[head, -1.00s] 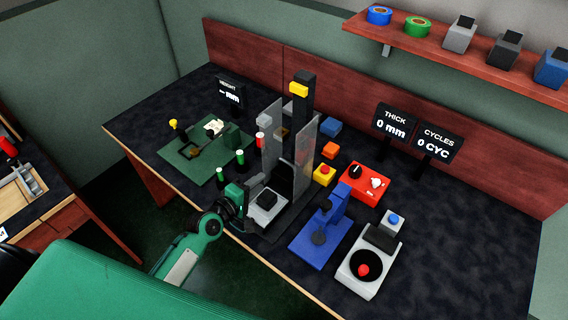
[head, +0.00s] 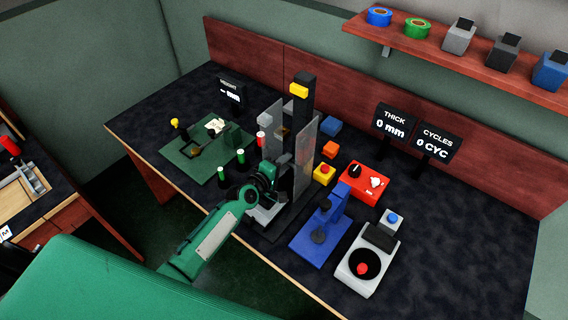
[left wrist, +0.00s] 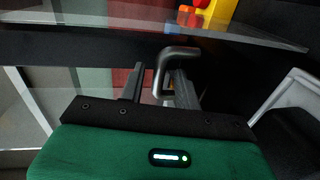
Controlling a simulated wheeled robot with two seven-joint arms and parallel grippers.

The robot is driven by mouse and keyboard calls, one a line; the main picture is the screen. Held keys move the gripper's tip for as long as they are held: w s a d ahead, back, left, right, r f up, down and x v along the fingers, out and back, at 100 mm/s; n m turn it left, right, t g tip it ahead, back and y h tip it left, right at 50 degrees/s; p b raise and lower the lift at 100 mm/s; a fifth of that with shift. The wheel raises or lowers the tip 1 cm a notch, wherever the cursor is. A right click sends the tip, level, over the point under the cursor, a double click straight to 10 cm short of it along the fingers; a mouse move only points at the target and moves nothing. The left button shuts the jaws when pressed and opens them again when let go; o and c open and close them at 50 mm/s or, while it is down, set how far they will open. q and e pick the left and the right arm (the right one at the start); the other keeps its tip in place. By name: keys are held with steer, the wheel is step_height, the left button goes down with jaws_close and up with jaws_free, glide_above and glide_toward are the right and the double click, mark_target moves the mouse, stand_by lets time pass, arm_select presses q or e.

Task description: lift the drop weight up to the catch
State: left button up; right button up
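The drop tower has a black column (head: 303,105) with a yellow catch (head: 299,90) near its top and clear shields (head: 303,140) at its sides. My left gripper (head: 270,173) is at the tower's front, low between the shields, and hides most of the dark drop weight there. In the left wrist view, a grey bent metal handle (left wrist: 177,53) stands between the two fingers of my left gripper (left wrist: 160,88). The fingers are apart, with a gap beside the handle; it lies nearer the right finger. My right gripper is in neither view.
A blue press (head: 322,232), a red control box (head: 365,183) and a yellow block with a red button (head: 324,174) stand right of the tower. Green-topped posts (head: 240,158) and a green plate (head: 190,163) are left of it.

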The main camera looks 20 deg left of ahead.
arm_select(q)
jaws_close()
steer(key=shift+r, duration=0.1)
